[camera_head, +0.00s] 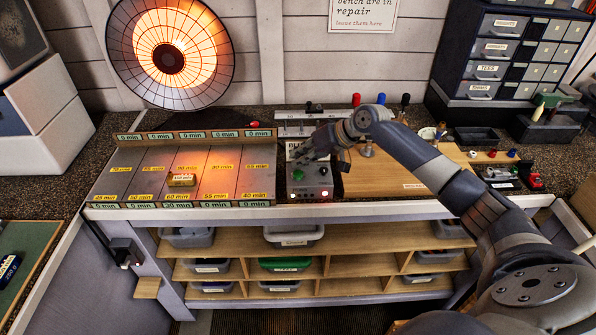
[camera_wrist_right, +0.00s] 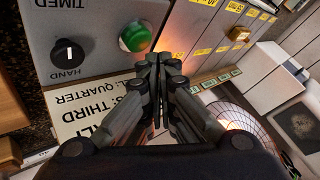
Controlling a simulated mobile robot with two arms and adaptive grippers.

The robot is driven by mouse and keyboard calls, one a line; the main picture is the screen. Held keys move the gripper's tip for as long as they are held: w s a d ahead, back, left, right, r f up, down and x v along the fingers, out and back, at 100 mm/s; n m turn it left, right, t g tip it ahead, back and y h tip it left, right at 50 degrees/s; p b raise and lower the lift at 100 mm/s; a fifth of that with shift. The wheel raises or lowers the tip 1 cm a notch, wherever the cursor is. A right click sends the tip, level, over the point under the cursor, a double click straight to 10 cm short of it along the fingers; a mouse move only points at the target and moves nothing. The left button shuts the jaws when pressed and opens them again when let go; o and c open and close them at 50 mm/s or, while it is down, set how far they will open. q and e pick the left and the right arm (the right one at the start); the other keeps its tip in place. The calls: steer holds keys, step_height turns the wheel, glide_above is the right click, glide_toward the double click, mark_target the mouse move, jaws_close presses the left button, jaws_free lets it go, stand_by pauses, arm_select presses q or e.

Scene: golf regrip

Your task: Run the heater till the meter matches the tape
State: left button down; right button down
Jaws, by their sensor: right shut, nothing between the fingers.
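The round heater (camera_head: 170,55) glows orange behind its wire guard at the back left in the head view; it also shows in the right wrist view (camera_wrist_right: 240,118). The grey control box (camera_head: 311,190) stands on the bench. It has a green button (camera_wrist_right: 134,37) and a black knob (camera_wrist_right: 68,52) between the words TIMED and HAND. My right gripper (camera_wrist_right: 158,62) is shut and empty, its fingertips close to the green button; I cannot tell whether they touch it. In the head view it hangs over the box (camera_head: 301,156). I cannot clearly pick out the meter. My left gripper is out of view.
A board (camera_head: 145,160) with yellow minute labels lies in front of the heater, a small labelled block (camera_head: 181,180) on it. A printed card (camera_wrist_right: 100,112) is beside the box. A wooden board (camera_head: 385,180) lies to the right, with small bottles behind it.

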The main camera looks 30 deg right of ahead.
mark_target(300, 171)
step_height(300, 171, up, 5)
steer(key=p, duration=0.4)
steer(key=shift+f, duration=0.1)
stand_by(0.4)
